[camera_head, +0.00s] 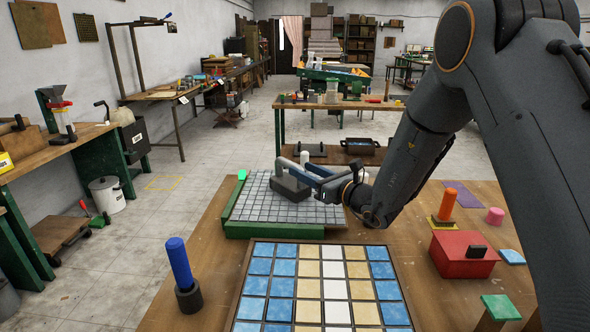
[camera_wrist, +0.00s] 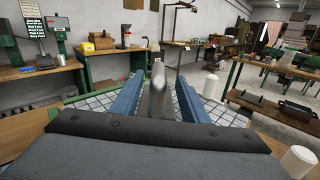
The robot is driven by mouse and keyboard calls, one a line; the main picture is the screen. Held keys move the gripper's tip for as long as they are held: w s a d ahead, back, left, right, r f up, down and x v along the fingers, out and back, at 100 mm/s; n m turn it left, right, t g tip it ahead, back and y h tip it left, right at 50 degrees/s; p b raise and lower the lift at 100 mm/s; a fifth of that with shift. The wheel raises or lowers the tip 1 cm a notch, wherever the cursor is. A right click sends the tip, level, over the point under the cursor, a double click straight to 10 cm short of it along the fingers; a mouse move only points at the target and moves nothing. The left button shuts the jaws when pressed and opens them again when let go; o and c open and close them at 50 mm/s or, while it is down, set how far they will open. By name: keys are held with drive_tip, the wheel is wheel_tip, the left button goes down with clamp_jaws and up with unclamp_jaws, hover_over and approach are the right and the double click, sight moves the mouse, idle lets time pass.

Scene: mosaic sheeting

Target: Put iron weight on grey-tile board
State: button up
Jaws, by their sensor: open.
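The iron weight (camera_head: 289,189) is a dark grey block with a lighter grey handle. It appears to rest on the grey-tile board (camera_head: 244,208), a gridded grey sheet with green edging, near its right part. My gripper (camera_head: 302,170) is at the weight, with its blue fingers apart. In the wrist view, the weight's grey handle (camera_wrist: 157,90) stands between the two open fingers of my gripper (camera_wrist: 157,85), with gaps visible on both sides. The weight's block is mostly hidden there by my gripper's body. The grey-tile board (camera_wrist: 95,101) shows beyond the fingers.
A blue, white and tan tile panel (camera_head: 244,284) lies in front of the board. A blue-handled tool (camera_head: 179,262) stands at left. A red box (camera_head: 461,262), an orange-handled tool (camera_head: 447,205) and a pink piece (camera_head: 495,215) are at right. A white cylinder (camera_wrist: 298,161) is right of my gripper.

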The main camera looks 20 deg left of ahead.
drive_tip(key=v, duration=0.5)
drive_tip(key=shift+b, duration=0.4)
